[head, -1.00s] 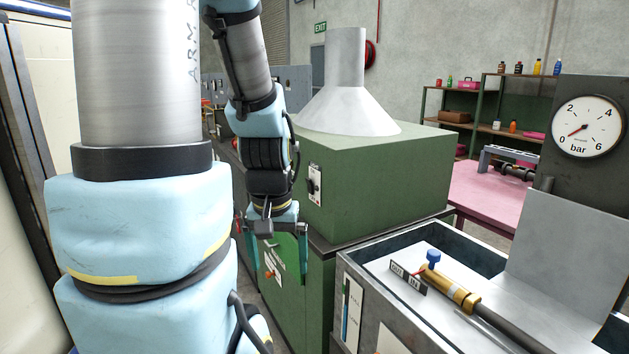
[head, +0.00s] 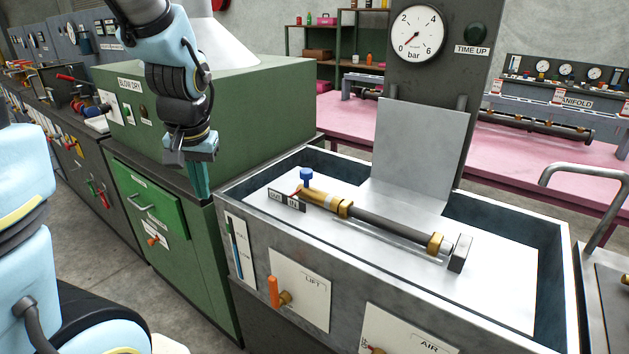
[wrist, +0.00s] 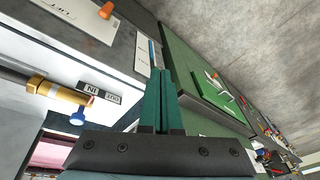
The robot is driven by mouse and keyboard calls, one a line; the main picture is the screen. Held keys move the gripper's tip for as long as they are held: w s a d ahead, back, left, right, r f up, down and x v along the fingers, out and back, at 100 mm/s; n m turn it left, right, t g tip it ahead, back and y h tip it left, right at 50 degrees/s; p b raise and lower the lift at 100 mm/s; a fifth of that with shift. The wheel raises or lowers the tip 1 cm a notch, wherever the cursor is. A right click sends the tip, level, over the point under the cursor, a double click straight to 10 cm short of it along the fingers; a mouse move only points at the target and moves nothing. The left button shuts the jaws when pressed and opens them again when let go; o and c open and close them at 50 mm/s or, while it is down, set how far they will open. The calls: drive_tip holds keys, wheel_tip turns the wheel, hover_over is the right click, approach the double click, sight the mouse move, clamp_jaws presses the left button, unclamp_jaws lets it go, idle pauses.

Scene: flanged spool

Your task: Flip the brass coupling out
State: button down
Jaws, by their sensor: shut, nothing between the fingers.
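The brass coupling (head: 322,197) is a gold cylinder at the left end of a dark rod lying over the white bed of the grey tank. A small red lever (head: 297,190) shows at its end, behind a dark OUT/IN label (head: 288,199); I cannot tell which side the lever points to. A blue knob (head: 306,177) stands beside it. The coupling also shows at the left of the wrist view (wrist: 58,92), with the label (wrist: 100,92) beside it. My gripper (head: 198,190) is shut and empty, fingers down, left of the tank and apart from the coupling.
The grey tank's rim (head: 232,195) and an upright grey plate (head: 420,150) border the coupling. The green blow-dry cabinet (head: 250,112) stands close behind my gripper. An orange lift lever (head: 273,291) sticks out of the tank's front. A pressure gauge (head: 417,33) is above.

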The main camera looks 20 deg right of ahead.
drive_tip(key=s+d+r+m+t+h+b, duration=0.1)
drive_tip(key=s+d+m+t+b, duration=0.1)
drive_tip(key=d, duration=1.1)
drive_tip(key=s+d+r+m+t+h+b, duration=0.1)
drive_tip(key=d+m+b, duration=0.4)
drive_tip(key=d, duration=0.8)
drive_tip(key=shift+s+t+h, duration=0.3)
drive_tip(key=shift+s+t, duration=0.1)
drive_tip(key=shift+w+f, duration=0.1)
drive_tip(key=p, duration=0.4)
hover_over(315, 198)
drive_tip(key=shift+f, duration=4)
